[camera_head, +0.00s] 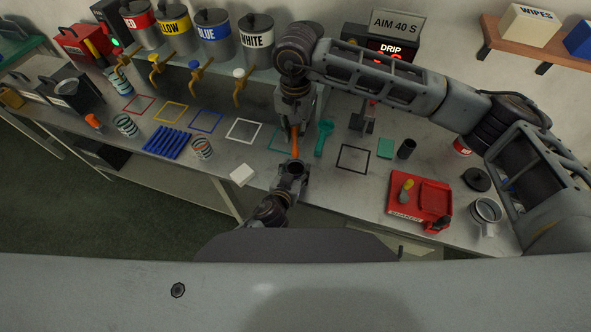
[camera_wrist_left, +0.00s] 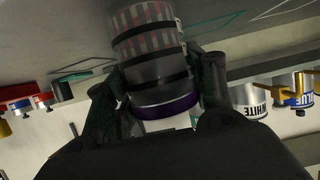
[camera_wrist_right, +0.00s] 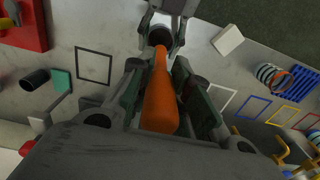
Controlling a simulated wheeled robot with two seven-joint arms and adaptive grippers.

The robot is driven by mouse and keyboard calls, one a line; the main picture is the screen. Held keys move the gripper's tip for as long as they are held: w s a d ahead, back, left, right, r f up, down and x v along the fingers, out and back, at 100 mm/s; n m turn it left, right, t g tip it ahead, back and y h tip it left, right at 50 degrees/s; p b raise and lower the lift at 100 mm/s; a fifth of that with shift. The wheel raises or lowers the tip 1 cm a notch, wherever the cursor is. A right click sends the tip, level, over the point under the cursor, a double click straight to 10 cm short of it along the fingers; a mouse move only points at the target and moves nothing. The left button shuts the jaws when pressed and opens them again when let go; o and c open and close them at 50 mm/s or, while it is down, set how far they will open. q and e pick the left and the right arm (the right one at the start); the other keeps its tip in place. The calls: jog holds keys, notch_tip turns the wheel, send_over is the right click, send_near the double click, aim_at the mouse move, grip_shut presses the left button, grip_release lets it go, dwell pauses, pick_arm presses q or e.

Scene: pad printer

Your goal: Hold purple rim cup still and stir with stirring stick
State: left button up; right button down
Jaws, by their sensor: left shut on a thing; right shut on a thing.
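The purple rim cup (camera_wrist_left: 165,106) sits between my left gripper's fingers (camera_wrist_left: 168,90), which are shut on it. In the left wrist view it shows dark bands, a striped part and a purple rim. In the head view my left gripper (camera_head: 292,168) is at the table's front edge, and the cup is mostly hidden in it. My right gripper (camera_head: 294,126) is above, shut on the orange stirring stick (camera_head: 295,145). In the right wrist view the stick (camera_wrist_right: 161,95) points at the cup's dark opening (camera_wrist_right: 160,36); I cannot tell how far its tip is inside.
A teal spatula (camera_head: 323,138) lies just right of my right gripper. A white block (camera_head: 242,175) is at the front edge. A striped cup (camera_head: 202,148) and blue rack (camera_head: 167,141) stand left. A red tray (camera_head: 433,196) is right. Paint cans (camera_head: 256,33) line the back.

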jog(key=c, duration=1.9)
grip_release()
grip_shut()
jog(key=shift+f, duration=0.45)
send_near(295, 161)
jog(key=shift+s+d+f, duration=0.1)
jog(key=shift+s+f, duration=0.35)
jog(key=shift+f, duration=0.4)
jog(key=shift+s+a+f, duration=0.1)
jog(key=shift+s+f, duration=0.4)
jog(key=shift+f, duration=0.4)
jog(key=shift+s+d+f, duration=0.1)
jog(key=shift+s+f, duration=0.35)
jog(key=shift+f, duration=0.4)
jog(key=shift+s, duration=0.15)
